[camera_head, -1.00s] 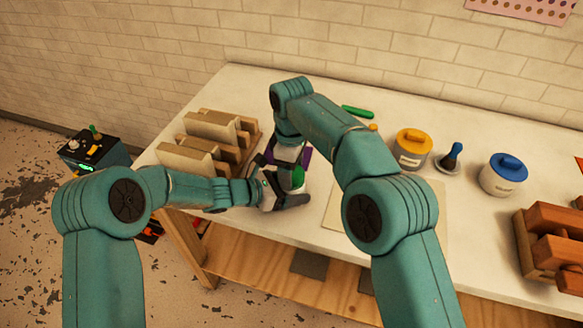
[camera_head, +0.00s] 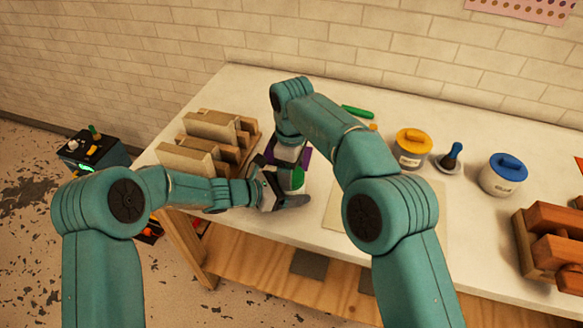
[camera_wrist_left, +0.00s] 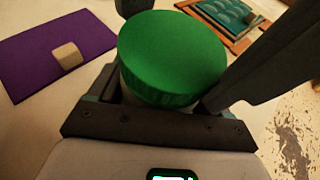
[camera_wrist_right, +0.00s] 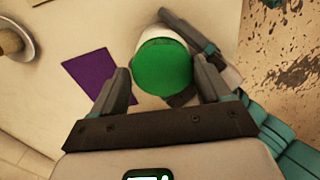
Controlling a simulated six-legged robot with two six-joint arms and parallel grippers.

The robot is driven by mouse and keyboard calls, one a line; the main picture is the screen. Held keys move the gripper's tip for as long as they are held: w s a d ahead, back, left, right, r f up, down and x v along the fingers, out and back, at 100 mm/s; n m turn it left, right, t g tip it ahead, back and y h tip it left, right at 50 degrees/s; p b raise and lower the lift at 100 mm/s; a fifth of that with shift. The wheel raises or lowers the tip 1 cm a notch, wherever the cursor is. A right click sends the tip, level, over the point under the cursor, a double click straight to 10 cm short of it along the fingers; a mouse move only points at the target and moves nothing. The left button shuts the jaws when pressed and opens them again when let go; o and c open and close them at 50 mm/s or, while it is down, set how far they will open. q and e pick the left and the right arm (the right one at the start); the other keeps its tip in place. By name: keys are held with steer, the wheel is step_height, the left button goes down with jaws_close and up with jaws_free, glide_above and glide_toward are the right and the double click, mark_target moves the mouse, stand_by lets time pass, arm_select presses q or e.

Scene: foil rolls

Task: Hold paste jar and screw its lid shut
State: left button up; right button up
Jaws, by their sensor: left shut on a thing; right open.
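The paste jar (camera_wrist_right: 160,34) is pale and stands upright between the fingers of my left gripper (camera_head: 283,190), which is shut on it. Its round green lid (camera_wrist_left: 172,55) sits on top of the jar and looks level; the head view shows only part of the lid (camera_head: 298,178). My right gripper (camera_wrist_right: 164,82) is open, pointing down over the lid, with one finger on each side and gaps visible between fingers and lid. I cannot tell how far the fingertips are above or beside the lid. The jar's lower part is hidden by my left gripper.
A purple mat (camera_wrist_left: 58,52) with a small beige block (camera_wrist_left: 67,56) lies beside the jar. A wooden rack (camera_head: 213,138) stands to the left. Yellow-lidded (camera_head: 411,148) and blue-lidded (camera_head: 503,176) jars and brick-coloured blocks (camera_head: 555,235) stand to the right. The table's front edge is close.

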arm_select(q)
steer(key=shift+d+r, duration=0.1)
steer(key=shift+d, duration=0.05)
jaws_close()
arm_select(e)
steer(key=shift+o, duration=1.3)
steer(key=shift+s+a+f, duration=0.1)
steer(key=shift+s+f, duration=0.05)
steer(key=shift+f, duration=0.4)
steer(key=shift+o, duration=0.7)
arm_select(q)
steer(key=shift+w, duration=0.1)
arm_select(e)
steer(key=shift+s+a, duration=0.1)
steer(key=r, duration=0.8)
steer(key=shift+w, duration=0.2)
steer(key=shift+w+d+r, duration=0.1)
steer(key=shift+d+r, duration=0.1)
steer(key=shift+r, duration=0.1)
